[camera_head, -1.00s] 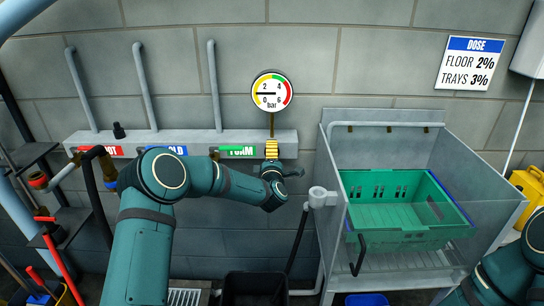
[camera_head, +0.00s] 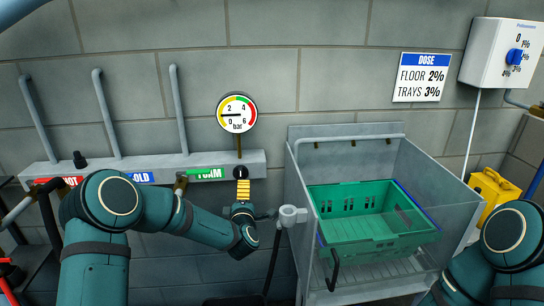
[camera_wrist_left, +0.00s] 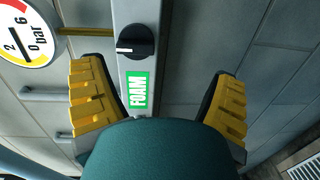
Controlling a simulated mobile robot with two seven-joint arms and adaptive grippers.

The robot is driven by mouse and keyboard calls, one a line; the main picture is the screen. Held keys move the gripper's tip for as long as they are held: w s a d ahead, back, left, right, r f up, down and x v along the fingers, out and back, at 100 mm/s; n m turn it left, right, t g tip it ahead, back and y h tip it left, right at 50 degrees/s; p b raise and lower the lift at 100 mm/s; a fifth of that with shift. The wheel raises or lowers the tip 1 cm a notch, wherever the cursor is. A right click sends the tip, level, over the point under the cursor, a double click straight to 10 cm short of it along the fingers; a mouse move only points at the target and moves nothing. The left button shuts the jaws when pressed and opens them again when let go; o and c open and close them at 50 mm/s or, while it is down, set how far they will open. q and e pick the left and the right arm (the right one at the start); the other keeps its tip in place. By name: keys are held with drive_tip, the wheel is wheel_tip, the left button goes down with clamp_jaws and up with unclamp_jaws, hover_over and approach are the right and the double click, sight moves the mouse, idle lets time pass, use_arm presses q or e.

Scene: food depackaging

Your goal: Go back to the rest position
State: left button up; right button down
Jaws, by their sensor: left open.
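My left gripper (camera_head: 243,190) is in front of the grey wall panel (camera_head: 220,160), just below a black knob (camera_head: 241,172). In the left wrist view the left gripper (camera_wrist_left: 155,80) has its yellow fingers wide apart with nothing between them. The black knob (camera_wrist_left: 135,42) with a white mark sits beyond the fingertips, apart from them, beside the green FOAM label (camera_wrist_left: 139,91). The pressure gauge (camera_head: 237,113) above the knob has its needle pointing left. My right arm (camera_head: 500,245) shows at the lower right; its gripper is out of view.
A green crate (camera_head: 360,235) rests in a grey metal sink (camera_head: 440,205) to the right of my left gripper. A white holder (camera_head: 291,215) with a hose is close to the gripper. A yellow canister (camera_head: 495,195) and a white dispenser (camera_head: 500,50) are farther right.

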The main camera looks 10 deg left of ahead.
use_arm(q)
drive_tip(key=s+d+f+m+g+h, duration=0.3)
drive_tip(key=s+f+m+g, duration=0.15)
drive_tip(key=s+f, duration=0.5)
drive_tip(key=s+d+f+m+g+h, duration=0.25)
drive_tip(key=s+f+m, duration=0.35)
drive_tip(key=f, duration=0.6)
drive_tip(key=s+d+f+m+g+h, duration=0.1)
drive_tip(key=s+f+m+g, duration=0.15)
drive_tip(key=s, duration=0.65)
drive_tip(key=s+d+f+m+g+h, duration=0.15)
drive_tip(key=s+g, duration=0.25)
drive_tip(key=s, duration=0.5)
drive_tip(key=s+f+m+g, duration=0.2)
drive_tip(key=s+f+g, duration=0.1)
drive_tip(key=s, duration=0.6)
drive_tip(key=w+d+r+m+t, duration=0.1)
drive_tip(key=w+d+r+m, duration=0.1)
drive_tip(key=w+r, duration=0.2)
drive_tip(key=shift+w+r, duration=0.3)
drive_tip(key=shift+w, duration=0.85)
